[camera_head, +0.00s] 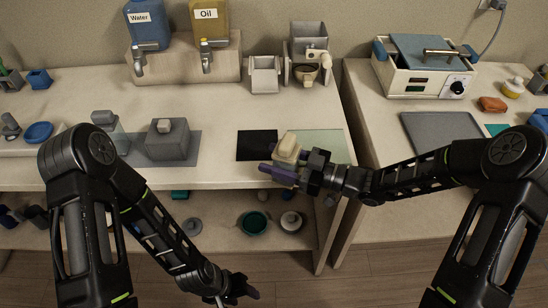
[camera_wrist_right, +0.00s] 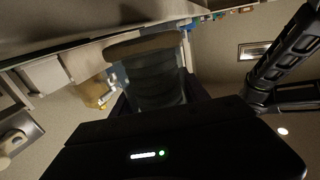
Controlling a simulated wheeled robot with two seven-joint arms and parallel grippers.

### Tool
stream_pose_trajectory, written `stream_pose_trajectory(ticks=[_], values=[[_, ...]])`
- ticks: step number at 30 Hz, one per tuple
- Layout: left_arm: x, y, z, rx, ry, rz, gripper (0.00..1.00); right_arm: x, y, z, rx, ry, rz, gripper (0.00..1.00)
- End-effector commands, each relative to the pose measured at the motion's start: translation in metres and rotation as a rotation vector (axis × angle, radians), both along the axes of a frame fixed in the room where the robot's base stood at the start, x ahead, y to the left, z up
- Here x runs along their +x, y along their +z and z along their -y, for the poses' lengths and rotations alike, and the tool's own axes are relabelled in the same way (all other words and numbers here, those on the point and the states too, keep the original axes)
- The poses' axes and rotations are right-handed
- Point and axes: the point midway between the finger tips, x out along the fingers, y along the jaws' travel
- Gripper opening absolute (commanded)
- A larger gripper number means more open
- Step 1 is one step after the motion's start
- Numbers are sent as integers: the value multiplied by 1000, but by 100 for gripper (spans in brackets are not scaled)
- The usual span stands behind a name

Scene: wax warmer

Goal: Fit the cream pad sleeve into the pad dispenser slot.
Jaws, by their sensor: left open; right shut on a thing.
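The cream pad sleeve (camera_head: 287,148) is a small cream block in the head view, above the front right part of the left counter. My right gripper (camera_head: 283,172) is shut on it; the fingers hide its lower part. In the right wrist view the held piece (camera_wrist_right: 150,46) shows a tan edge over a dim, see-through-looking body. A grey open-topped holder (camera_head: 265,77) stands at the back of the counter, apart from the sleeve. I cannot tell whether it is the pad dispenser. My left gripper (camera_head: 245,290) is open and empty, low in front of the shelf.
A grey unit with a cream cup (camera_head: 307,60) stands right of the holder. Water (camera_head: 148,25) and oil (camera_head: 208,20) tanks stand left. A black mat (camera_head: 257,145) and pale green mat (camera_head: 325,146) lie near my right gripper. A gap separates the right counter's warmer (camera_head: 425,75).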

Motion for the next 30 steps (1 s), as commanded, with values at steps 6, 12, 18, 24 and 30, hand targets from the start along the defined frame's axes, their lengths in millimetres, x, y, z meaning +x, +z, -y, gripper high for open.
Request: stream_pose_trajectory(ticks=[6, 12, 18, 24, 30], values=[[0, 0, 0, 0, 0, 0, 52, -3, 0, 11, -4, 164, 4, 8], [0, 0, 0, 0, 0, 0, 52, -7, 0, 20, -2, 305, 2, 8], [0, 0, 0, 0, 0, 0, 52, -9, 0, 22, -2, 334, -1, 8], [0, 0, 0, 0, 0, 0, 53, -9, 0, 22, -2, 332, -1, 8], [13, 4, 3, 20, -2, 34, 53, -9, 0, 22, -3, 331, 0, 8]])
